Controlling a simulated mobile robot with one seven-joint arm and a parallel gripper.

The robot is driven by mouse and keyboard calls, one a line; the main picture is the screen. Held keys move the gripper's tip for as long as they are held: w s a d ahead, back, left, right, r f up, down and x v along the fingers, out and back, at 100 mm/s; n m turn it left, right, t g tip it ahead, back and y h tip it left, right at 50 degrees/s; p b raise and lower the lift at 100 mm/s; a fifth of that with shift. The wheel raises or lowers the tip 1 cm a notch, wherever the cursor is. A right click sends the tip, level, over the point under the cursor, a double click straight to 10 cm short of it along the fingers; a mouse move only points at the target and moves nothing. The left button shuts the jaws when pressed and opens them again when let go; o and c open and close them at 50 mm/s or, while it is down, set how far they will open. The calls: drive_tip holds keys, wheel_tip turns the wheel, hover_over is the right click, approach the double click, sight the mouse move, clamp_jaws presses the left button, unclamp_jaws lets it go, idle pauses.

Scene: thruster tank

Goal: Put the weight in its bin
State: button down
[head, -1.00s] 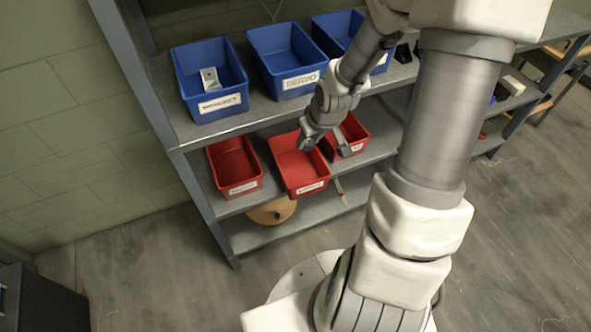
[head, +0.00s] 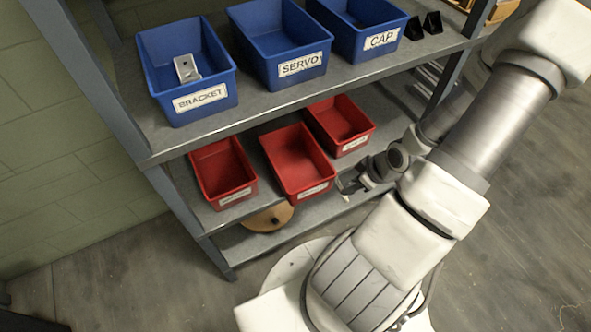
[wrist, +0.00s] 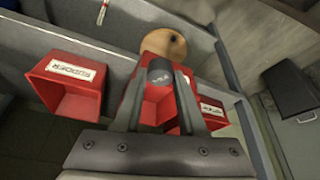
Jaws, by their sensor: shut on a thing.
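My gripper (wrist: 161,78) is shut on the weight (wrist: 160,72), a small dark grey cylinder between the fingertips in the wrist view. In the head view my gripper (head: 352,184) is at the front of the red bin row, just right of the middle red bin (head: 297,165); the weight cannot be made out there. A left red bin (head: 222,172) and a right red bin (head: 340,124) flank the middle one. Their labels are too small to read in the head view. In the wrist view, one red bin (wrist: 70,88) has a label that seems to read RUDDER.
Blue bins marked BRACKET (head: 188,68), SERVO (head: 281,45) and CAP (head: 360,28) stand on the shelf above. The BRACKET bin holds a metal piece. A round wooden disc (head: 268,220) lies on the lowest shelf. A shelf post (head: 190,210) stands at the left.

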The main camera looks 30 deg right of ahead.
drive_tip(key=w+a+b, duration=0.2)
drive_tip(key=w+a, duration=0.1)
drive_tip(key=w, duration=0.5)
drive_tip(key=w+a+b, duration=0.1)
drive_tip(key=w+a, duration=0.2)
drive_tip(key=w, duration=0.4)
drive_tip(key=b, duration=0.5)
hover_over(298, 177)
drive_tip(key=s, duration=0.1)
drive_tip(key=f, duration=0.7)
drive_tip(key=shift+s+d+f, duration=0.1)
drive_tip(key=shift+d+f, duration=0.15)
drive_tip(key=shift+f+b, duration=0.9)
drive_tip(key=shift+f, duration=1.3)
drive_tip(key=shift+f, duration=0.2)
drive_tip(key=shift+c, duration=2.4)
unclamp_jaws()
drive_tip(key=shift+r, duration=0.15)
drive_tip(key=shift+s+d+r, duration=0.1)
drive_tip(key=shift+r, duration=0.3)
drive_tip(key=p+v, duration=0.6)
drive_tip(key=v, duration=0.5)
drive_tip(key=shift+p, duration=0.3)
